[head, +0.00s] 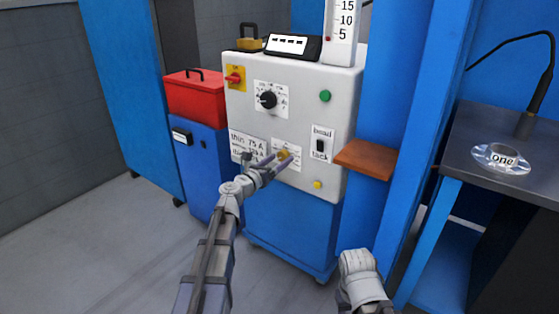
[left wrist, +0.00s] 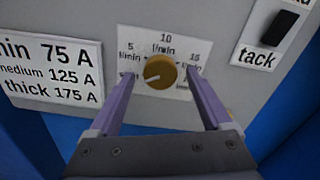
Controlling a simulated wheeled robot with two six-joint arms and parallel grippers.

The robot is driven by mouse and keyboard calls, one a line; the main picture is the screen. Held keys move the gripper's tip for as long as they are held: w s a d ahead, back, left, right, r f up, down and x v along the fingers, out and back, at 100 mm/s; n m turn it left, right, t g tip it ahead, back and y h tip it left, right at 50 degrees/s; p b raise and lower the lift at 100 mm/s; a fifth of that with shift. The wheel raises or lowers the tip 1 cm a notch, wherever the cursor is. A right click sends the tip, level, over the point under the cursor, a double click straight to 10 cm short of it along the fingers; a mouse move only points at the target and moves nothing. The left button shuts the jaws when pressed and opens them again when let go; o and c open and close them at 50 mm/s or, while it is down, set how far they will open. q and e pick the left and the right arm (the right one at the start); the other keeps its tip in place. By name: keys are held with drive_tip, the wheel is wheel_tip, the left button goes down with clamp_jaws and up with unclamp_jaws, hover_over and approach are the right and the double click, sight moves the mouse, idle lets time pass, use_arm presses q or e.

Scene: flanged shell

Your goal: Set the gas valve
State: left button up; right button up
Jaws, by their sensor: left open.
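The gas valve is a round brass knob (left wrist: 160,72) on a white dial plate (left wrist: 183,92) marked 5, 10 and 15 l/min. A pale pointer line on the knob points to the lower left, towards the dial's low end. In the head view the knob (head: 283,155) sits low on the grey cabinet front, partly behind my left gripper. My left gripper (left wrist: 160,80) is open, with its two purple fingers on either side of the knob; I cannot tell whether they touch it. My right arm (head: 360,275) shows at the bottom, but its fingers are not visible.
A dark table (head: 500,130) stands further right.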

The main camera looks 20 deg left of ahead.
use_arm(q)
drive_tip(key=shift+w+d, duration=0.2)
drive_tip(key=shift+w, duration=0.2)
clamp_jaws()
idle(0.4)
